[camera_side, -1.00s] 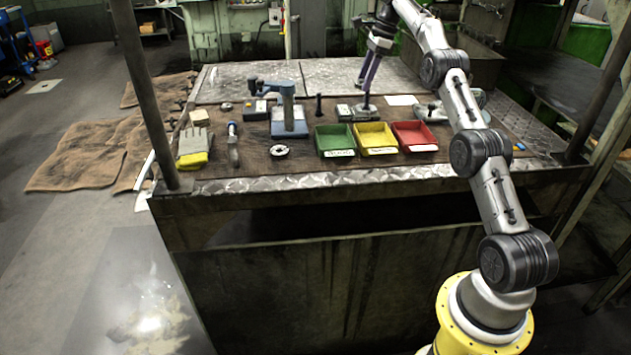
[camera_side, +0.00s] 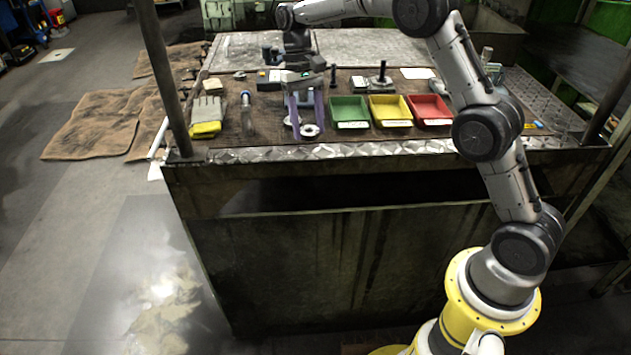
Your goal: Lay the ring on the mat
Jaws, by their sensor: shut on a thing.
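My gripper (camera_side: 307,134) points down at the front middle of the bench, its purple fingers apart around a pale ring (camera_side: 309,130). The fingertips are shut on the ring's sides. I cannot tell whether the ring touches the surface below. The brown mat-like covering (camera_side: 268,128) spreads over the bench top under it. A second pale round piece (camera_side: 289,121) shows just behind the left finger, partly hidden by it.
Green (camera_side: 350,125), yellow (camera_side: 390,123) and red (camera_side: 431,121) bins stand close on the right. A blue-grey stand behind is mostly hidden by my gripper. A dark post (camera_side: 382,75) stands behind the bins.

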